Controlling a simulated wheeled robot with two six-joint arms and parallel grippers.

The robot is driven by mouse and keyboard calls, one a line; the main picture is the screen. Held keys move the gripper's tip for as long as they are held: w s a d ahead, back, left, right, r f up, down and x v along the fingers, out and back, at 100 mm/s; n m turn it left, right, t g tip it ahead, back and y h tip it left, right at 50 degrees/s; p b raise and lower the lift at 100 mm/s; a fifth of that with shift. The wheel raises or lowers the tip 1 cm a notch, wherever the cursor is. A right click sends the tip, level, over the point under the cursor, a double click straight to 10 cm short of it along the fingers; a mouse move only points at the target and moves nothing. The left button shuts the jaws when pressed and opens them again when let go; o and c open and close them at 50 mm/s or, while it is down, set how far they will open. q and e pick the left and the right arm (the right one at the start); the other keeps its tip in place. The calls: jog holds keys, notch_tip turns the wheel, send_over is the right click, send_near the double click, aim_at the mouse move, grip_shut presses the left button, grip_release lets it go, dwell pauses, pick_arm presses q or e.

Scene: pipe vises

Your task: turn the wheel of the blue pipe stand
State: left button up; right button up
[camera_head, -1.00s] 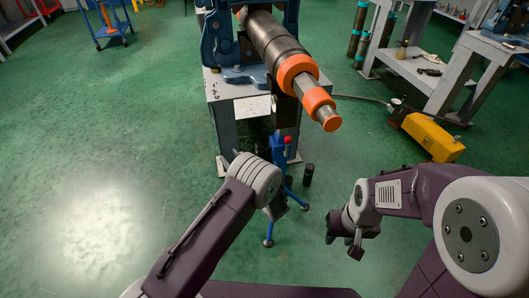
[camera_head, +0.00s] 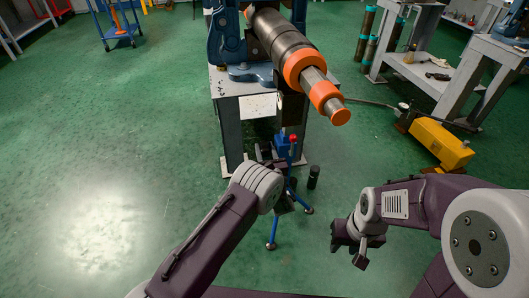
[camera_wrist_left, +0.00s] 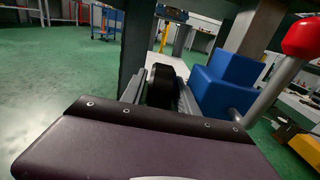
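The blue pipe stand (camera_head: 283,146) stands on splayed blue legs in front of the grey bench in the head view. It has a red-knobbed lever; its blue block (camera_wrist_left: 222,80) and red knob (camera_wrist_left: 302,38) are large at right in the left wrist view. My left gripper (camera_head: 265,152) is low, just left of the blue block. In the left wrist view its grey fingers (camera_wrist_left: 162,95) are apart, with a dark round part (camera_wrist_left: 164,84) between them, possibly the wheel; I cannot tell whether they touch it. My right gripper (camera_head: 350,246) hangs open and empty, right of the stand.
The grey bench (camera_head: 232,125) holds a vise and a thick pipe with orange rings (camera_head: 290,45) above the stand. A dark cylinder (camera_head: 314,176) stands on the floor beside the legs. A yellow box (camera_head: 440,143) lies at right. The left floor is clear.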

pick_arm(q)
jog(key=shift+w, duration=0.1)
grip_shut()
jog(key=shift+f+b, duration=0.2)
jog(key=shift+b, duration=0.2)
jog(key=t+b, duration=0.1)
jog(key=b, duration=0.2)
jog(key=t+y+b, duration=0.1)
jog(key=t+b, duration=0.1)
jog(key=b, duration=0.1)
jog(key=t+b, duration=0.2)
jog(key=b, duration=0.1)
jog(key=shift+s+f+y, duration=0.2)
jog(key=shift+f+y, duration=0.05)
jog(key=shift+y, duration=0.05)
jog(key=shift+r+t+b, duration=0.15)
jog(key=shift+t+b, duration=0.45)
jog(key=shift+b, duration=0.45)
jog(key=shift+r+y, duration=0.15)
jog(key=shift+y, duration=0.15)
grip_release()
jog(key=shift+r, duration=0.1)
